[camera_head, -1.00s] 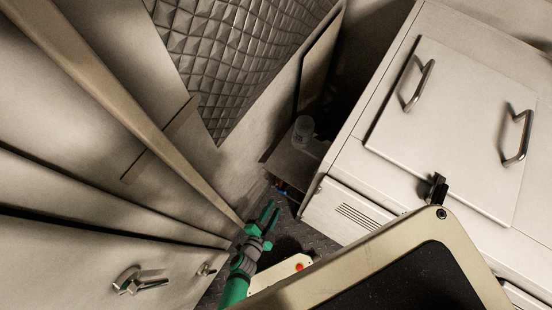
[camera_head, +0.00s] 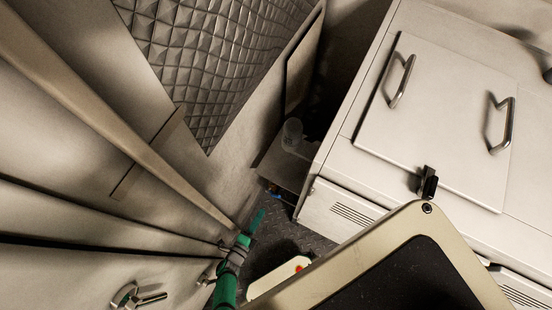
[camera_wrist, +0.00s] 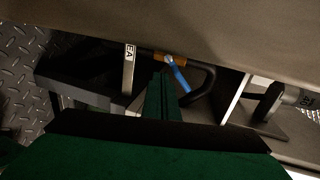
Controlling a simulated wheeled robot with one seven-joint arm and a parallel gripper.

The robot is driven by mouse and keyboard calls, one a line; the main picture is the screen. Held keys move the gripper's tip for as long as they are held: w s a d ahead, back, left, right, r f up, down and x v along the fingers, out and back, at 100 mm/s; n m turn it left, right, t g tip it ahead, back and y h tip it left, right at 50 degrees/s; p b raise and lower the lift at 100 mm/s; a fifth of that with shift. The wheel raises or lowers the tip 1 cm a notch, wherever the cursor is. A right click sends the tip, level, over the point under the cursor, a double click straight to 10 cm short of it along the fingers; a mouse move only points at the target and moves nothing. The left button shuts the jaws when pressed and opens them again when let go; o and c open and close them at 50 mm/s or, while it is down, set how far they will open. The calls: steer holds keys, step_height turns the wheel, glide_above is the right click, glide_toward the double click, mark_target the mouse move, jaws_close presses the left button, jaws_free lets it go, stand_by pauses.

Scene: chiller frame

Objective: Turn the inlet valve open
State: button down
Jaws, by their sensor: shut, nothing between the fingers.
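A valve with a blue lever handle (camera_wrist: 179,76) shows in the wrist view, joined to a brass-coloured fitting (camera_wrist: 171,58) on a dark bent pipe (camera_wrist: 207,82). The lever slants down to the right from the fitting. In the head view only a small blue spot (camera_head: 275,191) shows low by the cabinet. My green gripper (camera_head: 258,216) reaches toward that spot in the head view. In the wrist view its fingers (camera_wrist: 163,82) are together and empty, just left of the blue lever. Whether they touch it I cannot tell.
A pale panel (camera_wrist: 210,25) overhangs the pipework in the wrist view. A labelled strip (camera_wrist: 129,66) stands left of the valve, and a labelled dark pipe (camera_wrist: 290,97) lies at right. A white cabinet (camera_head: 440,120) and a pale wall close in on both sides in the head view.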

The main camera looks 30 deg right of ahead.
mark_target(273, 194)
steer(key=s+d+m+t+h, duration=0.1)
steer(key=s+m+t+h, duration=0.1)
steer(key=s+m, duration=0.65)
steer(key=w+d+r, duration=0.2)
steer(key=w+d, duration=0.5)
steer(key=w, duration=0.1)
steer(key=shift+w+d, duration=0.15)
steer(key=shift+w, duration=0.1)
stand_by(0.5)
steer(key=shift+w+r, duration=0.1)
stand_by(0.3)
